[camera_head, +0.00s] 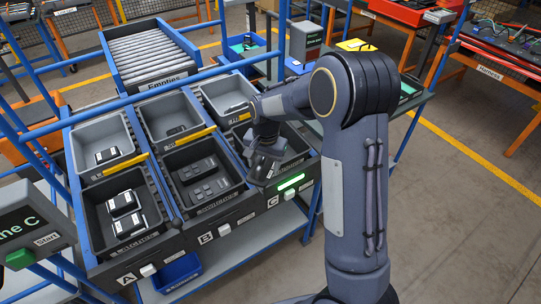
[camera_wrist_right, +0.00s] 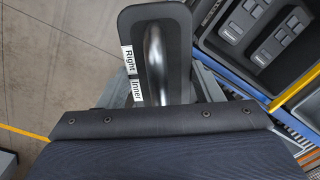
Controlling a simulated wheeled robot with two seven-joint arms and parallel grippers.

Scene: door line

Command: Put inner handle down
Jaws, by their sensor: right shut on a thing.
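The inner handle (camera_wrist_right: 152,62) is a dark plate with a silver lever and white labels reading "Right" and "Inner". My right gripper (camera_wrist_right: 152,108) is shut on it. In the head view my right gripper (camera_head: 266,158) is at the front bin of lane C, with the handle (camera_head: 261,172) at its tip as a dark shape. I cannot tell whether the handle touches the bin. The arm hides much of that bin (camera_head: 300,163). My left gripper is not in view.
Dark bins with switch parts (camera_head: 203,180) and latch-like parts (camera_head: 124,210) stand in lanes B and A. Grey bins (camera_head: 98,142) stand behind them. A green light (camera_head: 291,182) glows by the C label. Blue rack rails run between lanes. A grey-green station (camera_head: 303,42) stands behind.

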